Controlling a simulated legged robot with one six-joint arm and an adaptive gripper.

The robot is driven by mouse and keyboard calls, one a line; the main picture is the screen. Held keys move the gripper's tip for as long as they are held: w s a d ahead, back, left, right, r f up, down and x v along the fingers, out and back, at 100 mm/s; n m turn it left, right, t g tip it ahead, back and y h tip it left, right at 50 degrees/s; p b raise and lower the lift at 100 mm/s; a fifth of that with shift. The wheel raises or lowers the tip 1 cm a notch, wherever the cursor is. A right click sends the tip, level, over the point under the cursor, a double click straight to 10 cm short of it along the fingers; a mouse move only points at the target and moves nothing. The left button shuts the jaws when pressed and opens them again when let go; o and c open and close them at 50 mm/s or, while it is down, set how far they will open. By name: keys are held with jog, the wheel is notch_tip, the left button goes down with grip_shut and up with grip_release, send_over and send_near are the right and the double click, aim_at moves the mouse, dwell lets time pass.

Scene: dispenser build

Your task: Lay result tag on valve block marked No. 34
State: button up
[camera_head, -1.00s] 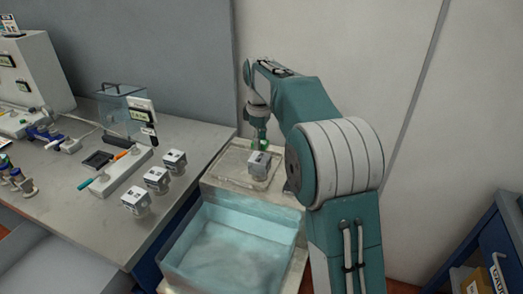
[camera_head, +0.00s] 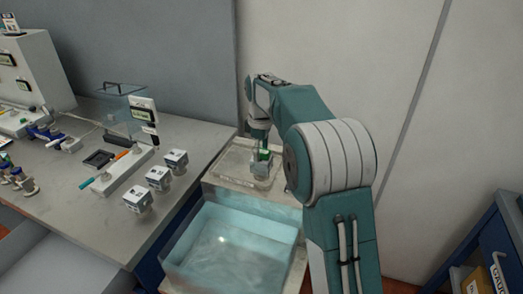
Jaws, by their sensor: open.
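A small grey valve block (camera_head: 261,171) stands on the clear tray (camera_head: 236,174) beside the water basin. Its number cannot be read. A small green piece (camera_head: 265,155), perhaps the result tag, shows at the top of this block; I cannot tell whether it fully rests there. My gripper (camera_head: 260,150) points down at the block's top, close to the green piece, and is open. Its fingers are small and partly hidden. Three similar white-topped blocks stand on the bench: one at the back (camera_head: 176,162), one in the middle (camera_head: 158,178) and one in front (camera_head: 137,200).
The open water basin (camera_head: 172,271) lies in front of the tray. A clear box (camera_head: 122,110) and a display unit (camera_head: 143,118) stand on the grey bench (camera_head: 85,225). A blue cabinet (camera_head: 485,240) is at the right. The bench front is clear.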

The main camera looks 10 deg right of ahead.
aim_at(261, 151)
jog(key=shift+a, duration=0.1)
notch_tip(261, 151, up, 12)
jog(key=s+r+m+t, duration=0.1)
jog(key=s+r+m, duration=0.25)
jog(key=s, duration=0.45)
jog(key=s+f+m+t, duration=0.2)
jog(key=s+f+m, duration=0.2)
jog(key=s, duration=0.9)
jog(key=s+f+m+t, duration=0.2)
jog(key=s+f, duration=0.4)
jog(key=s, duration=0.8)
jog(key=shift+m+t, duration=0.3)
jog(key=shift+m, duration=0.55)
jog(key=shift+r, duration=0.1)
